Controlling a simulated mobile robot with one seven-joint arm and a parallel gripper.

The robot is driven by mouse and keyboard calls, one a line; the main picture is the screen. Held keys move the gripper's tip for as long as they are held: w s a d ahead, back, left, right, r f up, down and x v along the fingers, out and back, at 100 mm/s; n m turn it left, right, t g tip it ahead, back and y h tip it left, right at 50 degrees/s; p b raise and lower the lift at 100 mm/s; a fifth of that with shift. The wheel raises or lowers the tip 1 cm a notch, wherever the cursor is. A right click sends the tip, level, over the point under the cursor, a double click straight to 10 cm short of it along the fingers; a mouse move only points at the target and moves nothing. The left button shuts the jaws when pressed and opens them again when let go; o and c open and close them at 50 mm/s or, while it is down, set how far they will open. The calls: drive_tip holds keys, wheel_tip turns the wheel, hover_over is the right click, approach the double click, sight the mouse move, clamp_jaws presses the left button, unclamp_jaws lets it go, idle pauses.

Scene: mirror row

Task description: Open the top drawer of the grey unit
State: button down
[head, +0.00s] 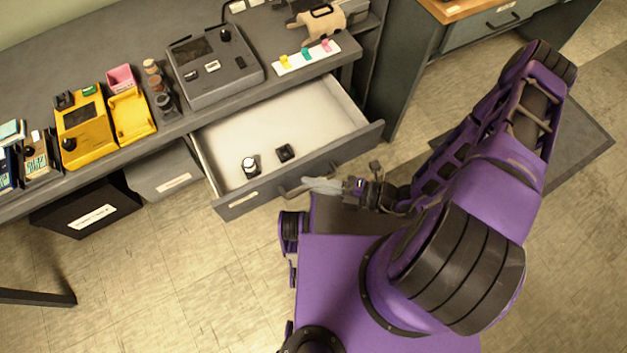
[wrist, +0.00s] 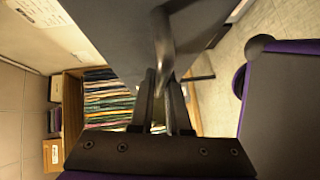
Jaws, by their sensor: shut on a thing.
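The top drawer (head: 352,148) of the grey unit (head: 195,122) stands pulled well out, and its pale inside shows. A small white-and-black jar (head: 249,165) and a small black block (head: 285,152) are in it. The drawer handle (head: 296,191) is a bar on the drawer front; it also shows in the wrist view (wrist: 163,40). My gripper (head: 312,184) is at the handle's right part, shut on it. In the wrist view my gripper's fingers (wrist: 162,92) stand on both sides of the bar. The exact contact is partly hidden.
The unit's top holds a dark grey device (head: 214,70), a yellow device (head: 84,130) and several small items. A black bin (head: 88,212) and a grey box (head: 163,174) stand underneath at left. A second cabinet (head: 470,35) is at the upper right. Floor at lower left is clear.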

drive_tip(key=c, duration=0.9)
unclamp_jaws()
drive_tip(key=shift+b+v, duration=0.3)
drive_tip(key=shift+v, duration=8.45)
